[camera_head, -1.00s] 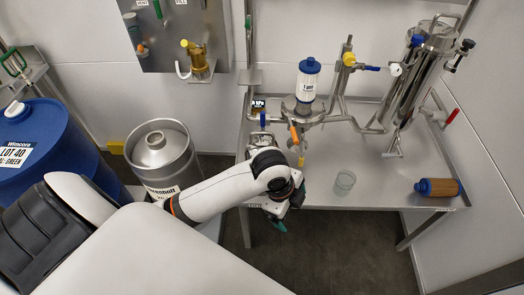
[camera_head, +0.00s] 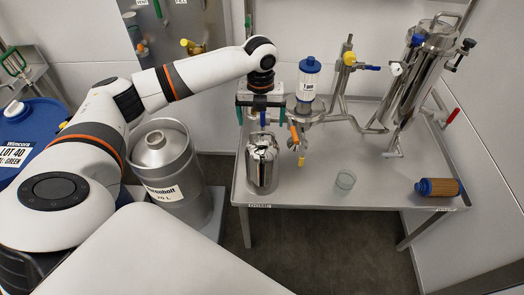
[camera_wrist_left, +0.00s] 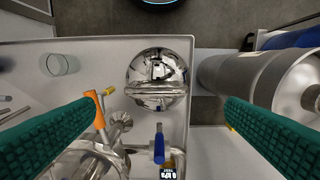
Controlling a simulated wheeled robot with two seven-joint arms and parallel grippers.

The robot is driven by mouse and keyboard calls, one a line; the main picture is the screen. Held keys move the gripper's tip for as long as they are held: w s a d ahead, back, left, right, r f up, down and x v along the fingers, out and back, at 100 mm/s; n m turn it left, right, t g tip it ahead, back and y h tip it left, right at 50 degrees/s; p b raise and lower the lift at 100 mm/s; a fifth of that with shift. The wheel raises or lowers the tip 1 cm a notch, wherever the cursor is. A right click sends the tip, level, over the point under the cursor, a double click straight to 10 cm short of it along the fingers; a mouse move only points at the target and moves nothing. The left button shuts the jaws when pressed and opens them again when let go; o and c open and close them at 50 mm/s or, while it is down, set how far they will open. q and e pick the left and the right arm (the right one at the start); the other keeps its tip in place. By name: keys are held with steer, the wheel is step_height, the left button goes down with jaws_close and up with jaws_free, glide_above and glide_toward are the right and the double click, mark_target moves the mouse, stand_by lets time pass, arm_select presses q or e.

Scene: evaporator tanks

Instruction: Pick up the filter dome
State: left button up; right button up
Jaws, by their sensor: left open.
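The filter dome (camera_head: 262,165), a shiny mirror-like steel cylinder with a rounded top, stands upright at the left front of the steel table (camera_head: 310,190). In the left wrist view the dome (camera_wrist_left: 158,75) shows from above, beyond and between the green fingers. My left gripper (camera_head: 261,116) is open and points down, above and slightly behind the dome. Its fingers, seen in the left wrist view (camera_wrist_left: 160,102), are wide apart with nothing between them. My right gripper is not in view.
A white and blue filter cartridge (camera_head: 307,80) stands on pipework with valves close to the gripper's right. A steel keg (camera_head: 168,165) stands left of the table.

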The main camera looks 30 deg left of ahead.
mark_target(261, 150)
arm_select(q)
steer(key=shift+d+f, duration=0.15)
steer(key=shift+f, duration=1.65)
steer(key=shift+d+f, duration=0.1)
steer(key=shift+f, duration=1.65)
steer(key=c, duration=1.9)
steer(key=shift+r, duration=0.1)
jaws_close()
